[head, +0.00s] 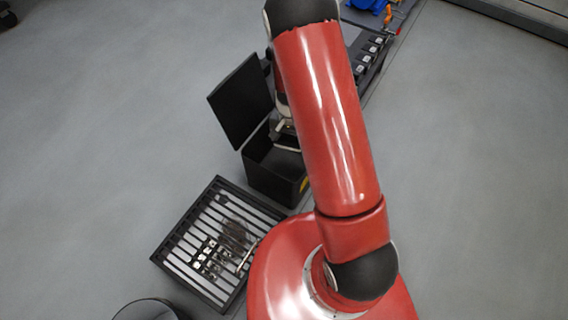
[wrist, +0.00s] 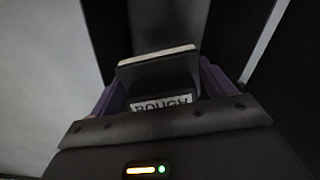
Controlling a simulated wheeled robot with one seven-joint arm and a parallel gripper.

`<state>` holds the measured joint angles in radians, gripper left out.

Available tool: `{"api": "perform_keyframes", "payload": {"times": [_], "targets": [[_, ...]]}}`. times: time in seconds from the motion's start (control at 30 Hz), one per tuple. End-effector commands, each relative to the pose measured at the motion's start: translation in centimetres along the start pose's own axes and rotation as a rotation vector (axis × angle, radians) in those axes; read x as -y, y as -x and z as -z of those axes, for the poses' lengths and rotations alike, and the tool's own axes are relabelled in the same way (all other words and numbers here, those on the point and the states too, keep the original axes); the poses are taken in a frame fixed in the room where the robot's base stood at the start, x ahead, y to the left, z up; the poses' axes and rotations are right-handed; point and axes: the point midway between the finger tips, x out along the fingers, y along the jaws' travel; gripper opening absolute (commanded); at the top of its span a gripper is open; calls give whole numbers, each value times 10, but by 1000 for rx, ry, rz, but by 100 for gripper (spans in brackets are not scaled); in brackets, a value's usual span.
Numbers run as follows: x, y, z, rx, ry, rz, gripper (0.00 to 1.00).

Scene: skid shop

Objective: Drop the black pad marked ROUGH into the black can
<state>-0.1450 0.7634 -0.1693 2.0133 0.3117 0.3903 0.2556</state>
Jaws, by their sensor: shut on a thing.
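The end of my arm is over or in the can's opening, and my red arm link covers the can's right side. Dark walls surround the pad in the wrist view. The pad cannot be made out in the head view.
A black slatted tray (head: 183,222) with several small metal pieces lies in front of the can. A round dark container (head: 147,309) is cut off at the bottom edge. A black rack (head: 371,55) and a blue object (head: 366,5) are beyond.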

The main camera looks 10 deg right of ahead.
Motion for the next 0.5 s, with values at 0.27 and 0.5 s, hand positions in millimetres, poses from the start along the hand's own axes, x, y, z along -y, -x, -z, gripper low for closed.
{"api": "perform_keyframes", "payload": {"times": [0.27,0.5], "targets": [[0,-31,0,-1,0,0,57],[0,-31,0,-1,0,1,57]]}}
